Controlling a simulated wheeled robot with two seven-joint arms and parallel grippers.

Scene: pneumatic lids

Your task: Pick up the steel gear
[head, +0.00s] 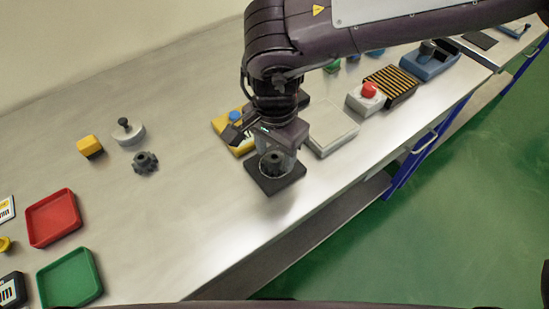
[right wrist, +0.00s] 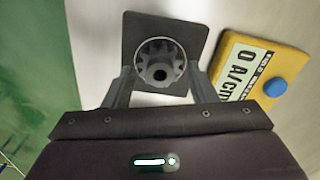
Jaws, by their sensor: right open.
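A dark grey gear (head: 273,158) stands on a square black base (head: 275,183) near the table's front edge, with what looks like a clear round wall around it. In the right wrist view this gear (right wrist: 160,66) sits inside a thin ring on the black base (right wrist: 190,32). My right gripper (head: 276,149) is over it, open; its two fingers (right wrist: 160,84) are on either side of the ring, and I cannot tell if they touch it. Another dark gear (head: 145,162) lies loose on the table to the left. My left gripper is not in view.
A yellow box with a blue button (right wrist: 276,87) stands close beside the black base. A grey plate (head: 332,128) and a red-button box (head: 368,97) are to the right. Red (head: 53,217) and green (head: 70,278) trays are at left.

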